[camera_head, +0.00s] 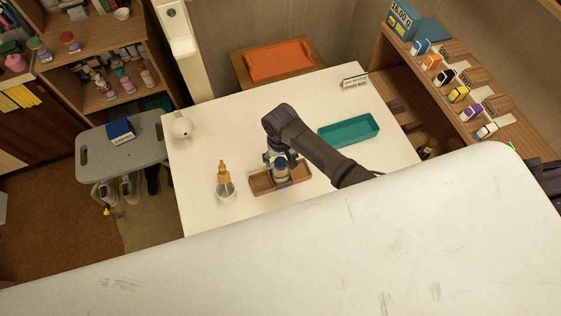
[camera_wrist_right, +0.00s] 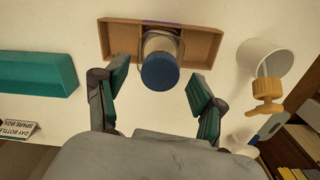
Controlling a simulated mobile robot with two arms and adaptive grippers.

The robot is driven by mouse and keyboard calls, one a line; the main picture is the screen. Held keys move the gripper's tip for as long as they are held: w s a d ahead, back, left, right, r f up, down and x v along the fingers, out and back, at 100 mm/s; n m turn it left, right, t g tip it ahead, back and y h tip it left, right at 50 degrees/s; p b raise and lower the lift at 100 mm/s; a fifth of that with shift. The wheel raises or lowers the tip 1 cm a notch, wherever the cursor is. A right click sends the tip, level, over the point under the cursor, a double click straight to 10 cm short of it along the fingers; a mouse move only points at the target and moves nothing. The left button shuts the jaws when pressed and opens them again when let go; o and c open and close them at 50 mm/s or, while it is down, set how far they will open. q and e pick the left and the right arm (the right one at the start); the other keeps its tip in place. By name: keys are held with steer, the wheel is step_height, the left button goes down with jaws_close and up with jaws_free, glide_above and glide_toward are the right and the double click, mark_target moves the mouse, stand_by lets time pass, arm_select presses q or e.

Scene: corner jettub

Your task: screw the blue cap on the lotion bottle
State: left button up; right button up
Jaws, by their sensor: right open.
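The lotion bottle (camera_head: 281,175), pale-bodied, stands in a shallow wooden tray (camera_head: 262,187) on the white table. In the right wrist view the blue cap (camera_wrist_right: 160,71) sits over the top of the bottle (camera_wrist_right: 161,42); whether it is threaded tight cannot be told. The wooden tray (camera_wrist_right: 202,43) shows behind it. My right gripper (camera_wrist_right: 158,84) is open, with one teal-padded finger on each side of the cap and a gap on both sides. In the head view my right gripper (camera_head: 277,160) is over the tray, partly hiding the bottle. My left gripper is out of view.
A teal tray (camera_head: 349,131) and a small sign box (camera_head: 354,82) are at the right. A white round object (camera_head: 181,127) sits at the far left. The table's front left is clear.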

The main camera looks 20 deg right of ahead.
mark_target(280, 161)
step_height(280, 161, up, 12)
steer(key=s+d+r+n+t, duration=0.2)
steer(key=s+d, duration=0.2)
steer(key=s, duration=0.6)
steer(key=s+d+r+n+t, duration=0.2)
steer(key=s+d+r, duration=0.1)
steer(key=s, duration=0.7)
step_height(280, 161, down, 34)
steer(key=r+g+b, duration=0.1)
steer(key=g+b, duration=0.1)
steer(key=b, duration=0.6)
steer(key=s+d+f+b, duration=0.1)
steer(key=s+f+b, duration=0.2)
steer(key=s+f, duration=0.6)
steer(key=s+d+f+g+b, duration=0.1)
steer(key=s+d+f+b, duration=0.1)
steer(key=s+f, duration=0.6)
step_height(280, 161, down, 7)
steer(key=shift+s+f+b, duration=0.1)
steer(key=shift+s+b, duration=0.25)
steer(key=shift+b, duration=0.4)
steer(key=shift+d, duration=0.1)
